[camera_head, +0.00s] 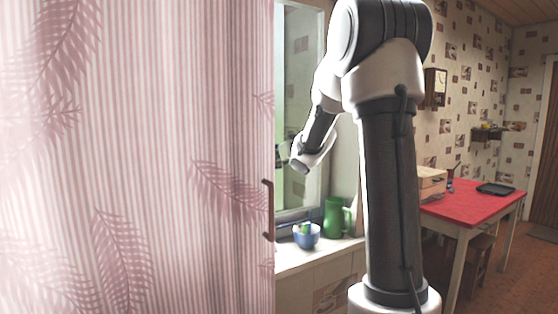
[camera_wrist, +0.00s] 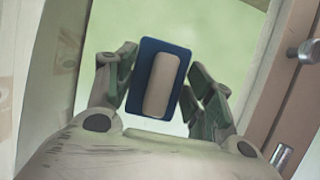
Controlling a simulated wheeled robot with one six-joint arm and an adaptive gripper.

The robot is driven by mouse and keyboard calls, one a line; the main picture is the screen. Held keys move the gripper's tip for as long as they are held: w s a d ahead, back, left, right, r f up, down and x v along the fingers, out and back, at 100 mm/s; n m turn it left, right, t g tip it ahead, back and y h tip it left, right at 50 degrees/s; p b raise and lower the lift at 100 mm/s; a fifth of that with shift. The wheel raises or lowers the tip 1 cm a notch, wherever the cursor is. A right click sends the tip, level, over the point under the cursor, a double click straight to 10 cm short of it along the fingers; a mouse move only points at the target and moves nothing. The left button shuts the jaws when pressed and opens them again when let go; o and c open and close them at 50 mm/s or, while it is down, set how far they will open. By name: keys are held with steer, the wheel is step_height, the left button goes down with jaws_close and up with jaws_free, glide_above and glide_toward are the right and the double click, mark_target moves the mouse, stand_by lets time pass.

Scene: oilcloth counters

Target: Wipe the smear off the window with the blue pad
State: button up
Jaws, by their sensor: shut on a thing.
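In the wrist view my gripper (camera_wrist: 163,82) is shut on the blue pad (camera_wrist: 182,103), a dark blue rectangle with a beige handle facing the camera. The fingers stand on either side of the handle. Behind the pad is the pale green window pane (camera_wrist: 222,32), which also shows in the head view (camera_head: 310,187) behind my arm. I cannot tell whether the pad touches the glass. I cannot make out the smear in either view. In the head view my gripper is not clearly visible beyond the wrist.
A window handle (camera_wrist: 303,51) is at the right in the wrist view. A striped panel (camera_head: 130,150) blocks the left. A red table (camera_head: 470,203) stands at right.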

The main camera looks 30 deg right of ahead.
steer(key=d, duration=0.4)
steer(key=shift+w, duration=0.15)
steer(key=shift+a, duration=0.1)
steer(key=shift+a+r, duration=0.1)
steer(key=shift+a, duration=1.85)
steer(key=shift+c, duration=0.3)
steer(key=shift+s+d, duration=0.1)
steer(key=shift+s, duration=2.8)
steer(key=shift+s, duration=0.1)
